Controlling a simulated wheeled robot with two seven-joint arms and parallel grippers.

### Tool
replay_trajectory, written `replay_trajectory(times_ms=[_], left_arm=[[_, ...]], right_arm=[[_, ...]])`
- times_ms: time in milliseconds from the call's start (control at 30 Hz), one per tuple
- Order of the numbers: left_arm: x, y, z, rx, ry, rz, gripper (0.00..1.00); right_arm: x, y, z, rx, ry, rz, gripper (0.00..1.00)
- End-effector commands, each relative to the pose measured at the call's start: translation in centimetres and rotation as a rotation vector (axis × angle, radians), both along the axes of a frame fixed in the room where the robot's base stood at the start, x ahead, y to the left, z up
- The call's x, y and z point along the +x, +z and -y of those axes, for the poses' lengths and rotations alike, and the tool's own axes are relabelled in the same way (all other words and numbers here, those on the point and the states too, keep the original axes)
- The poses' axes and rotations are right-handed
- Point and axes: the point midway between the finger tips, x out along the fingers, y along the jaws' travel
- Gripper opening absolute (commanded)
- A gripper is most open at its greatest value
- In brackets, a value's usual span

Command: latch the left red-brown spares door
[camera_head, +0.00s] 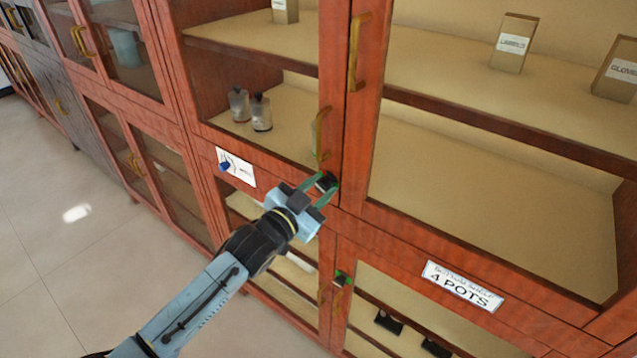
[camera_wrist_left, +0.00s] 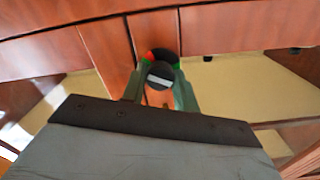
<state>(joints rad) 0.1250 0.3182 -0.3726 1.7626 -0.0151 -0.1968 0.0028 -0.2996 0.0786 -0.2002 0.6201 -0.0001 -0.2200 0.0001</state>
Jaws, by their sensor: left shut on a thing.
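My left gripper (camera_head: 323,192) is shut on a black latch knob (camera_head: 327,181) at the red-brown cabinet's front, below the upper left glass door (camera_head: 335,90). In the left wrist view the knob (camera_wrist_left: 161,75) sits between the two green-grey fingers, with a white bar across its face. Behind it a dark round plate shows red at its left and green at its right. The upper left door looks closed beside the right one. Brass handles (camera_head: 355,50) are on the doors. No readable label names the spares door. My right gripper is out of view.
A second black knob (camera_head: 343,279) is on the lower doors, below my gripper. A sign reading "4 POTS" (camera_head: 462,286) and a picture card (camera_head: 236,167) are on the rail. Jars (camera_head: 261,113) and boxes (camera_head: 513,42) stand on shelves. The floor (camera_head: 60,240) at left is clear.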

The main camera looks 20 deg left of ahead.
Motion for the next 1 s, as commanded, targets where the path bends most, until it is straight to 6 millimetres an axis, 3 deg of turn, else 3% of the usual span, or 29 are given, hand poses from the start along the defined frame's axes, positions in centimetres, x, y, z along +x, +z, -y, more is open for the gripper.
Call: replay_trajectory(times_ms=[400,1000], left_arm=[[0.0,0.2,0.1,0.374,-0.001,0.137,0.07],[0.0,0.0,0.1,0.857,-0.001,0.312,0.07]], right_arm=[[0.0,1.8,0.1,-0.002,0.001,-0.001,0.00],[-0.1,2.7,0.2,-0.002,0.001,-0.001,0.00]])
